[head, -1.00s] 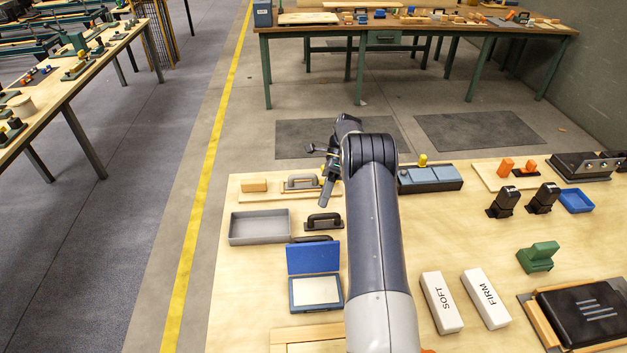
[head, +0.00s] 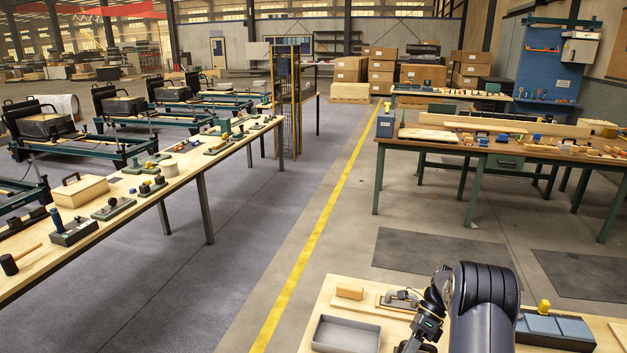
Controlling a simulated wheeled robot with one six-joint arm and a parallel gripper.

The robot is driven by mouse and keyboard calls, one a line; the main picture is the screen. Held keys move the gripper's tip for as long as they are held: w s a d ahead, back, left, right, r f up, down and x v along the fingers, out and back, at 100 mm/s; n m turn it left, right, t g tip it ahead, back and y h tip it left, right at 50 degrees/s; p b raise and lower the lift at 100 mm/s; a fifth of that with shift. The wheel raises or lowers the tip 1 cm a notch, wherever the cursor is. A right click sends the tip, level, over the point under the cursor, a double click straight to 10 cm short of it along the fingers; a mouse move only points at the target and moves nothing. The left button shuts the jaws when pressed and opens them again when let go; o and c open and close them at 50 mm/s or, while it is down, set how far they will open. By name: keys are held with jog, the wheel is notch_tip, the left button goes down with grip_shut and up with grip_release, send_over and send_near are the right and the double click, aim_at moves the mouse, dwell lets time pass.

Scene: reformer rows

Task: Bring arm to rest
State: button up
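My arm reaches up from the bottom edge of the head view over the near wooden table (head: 338,293), bent at a thick dark joint. My gripper (head: 412,340) hangs at the left of that joint, low in the picture, partly cut off by the bottom edge. No object shows in it. It is too small and cropped to tell whether its fingers are apart.
A grey tray (head: 346,336), a wooden block (head: 350,291) and a blue-lidded box (head: 556,330) are on the near table around my arm. A long table (head: 150,195) stands left, a green-legged workbench (head: 440,143) ahead. A floor aisle with a yellow line (head: 318,232) lies between.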

jog(key=shift+x, duration=1.3)
jog(key=shift+w+d+r, duration=0.3)
jog(key=shift+w+d, duration=0.05)
jog(key=v, duration=0.9)
jog(key=p+x, duration=0.1)
jog(key=x, duration=0.9)
jog(key=shift+s+a+r, duration=0.15)
jog(key=shift+s+r, duration=0.05)
jog(key=shift+r, duration=0.05)
jog(key=shift+r+t, duration=0.2)
jog(key=shift+t, duration=0.2)
jog(key=shift+s+a+r+t+h+p, duration=0.1)
jog(key=shift+s+r+t+h+p, duration=0.25)
jog(key=shift+s+r+t, duration=0.15)
jog(key=shift+s+a+r+n+t+h, duration=0.1)
jog(key=shift+s+n+t+h, duration=0.2)
jog(key=shift+t, duration=0.2)
